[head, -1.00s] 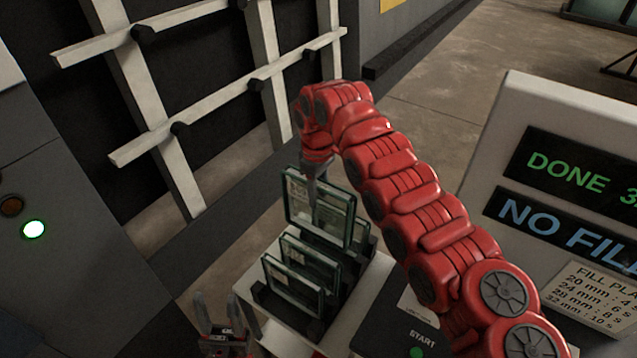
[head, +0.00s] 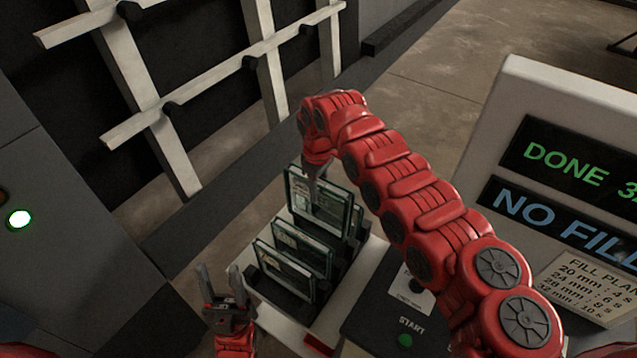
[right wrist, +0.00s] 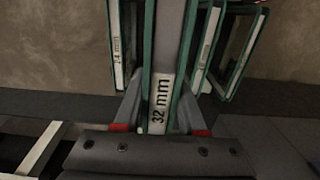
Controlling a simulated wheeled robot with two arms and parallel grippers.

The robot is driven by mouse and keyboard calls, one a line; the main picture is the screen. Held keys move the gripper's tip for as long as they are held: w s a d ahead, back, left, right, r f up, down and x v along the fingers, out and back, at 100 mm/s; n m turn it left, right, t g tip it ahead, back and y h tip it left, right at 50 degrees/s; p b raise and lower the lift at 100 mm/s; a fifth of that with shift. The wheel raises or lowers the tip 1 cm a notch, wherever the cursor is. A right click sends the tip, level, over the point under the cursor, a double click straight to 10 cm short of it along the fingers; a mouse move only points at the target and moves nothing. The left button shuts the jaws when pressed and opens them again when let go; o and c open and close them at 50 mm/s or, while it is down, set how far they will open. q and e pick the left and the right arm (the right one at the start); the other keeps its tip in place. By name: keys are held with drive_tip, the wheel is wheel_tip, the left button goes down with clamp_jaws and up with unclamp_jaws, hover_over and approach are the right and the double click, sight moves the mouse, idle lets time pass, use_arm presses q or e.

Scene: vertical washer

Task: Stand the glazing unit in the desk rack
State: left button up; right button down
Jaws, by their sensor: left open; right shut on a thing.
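The glazing unit (head: 330,208), a glass pane pair with greenish edges, stands roughly upright at the rack in the head view. My right gripper (head: 316,172) is shut on its upper edge. In the right wrist view the unit (right wrist: 160,105) has a "32 mm" label and sits between the fingers (right wrist: 160,118). The dark desk rack (head: 290,288) holds other panes in front of and beside the held one. The held unit's lower edge is hidden, so I cannot tell whether it is seated. My left gripper (head: 225,290) is open and empty, left of the rack.
Other units (head: 287,268) stand close in the rack; one in the wrist view (right wrist: 118,50) is labelled "24 mm". A START panel (head: 405,325) and a "DONE" / "NO FILL" display (head: 570,190) are at right. A pale slatted frame (head: 180,110) stands behind left.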

sight(318, 221)
drive_tip(key=shift+w+f+b, duration=0.1)
drive_tip(key=shift+f+b, duration=4.65)
drive_tip(key=shift+f, duration=2.2)
drive_tip(key=shift+c, duration=2)
unclamp_jaws()
drive_tip(key=shift+r+b, duration=2.45)
drive_tip(key=shift+r, duration=6.25)
drive_tip(key=shift+s+f, duration=0.1)
drive_tip(key=shift+s, duration=0.1)
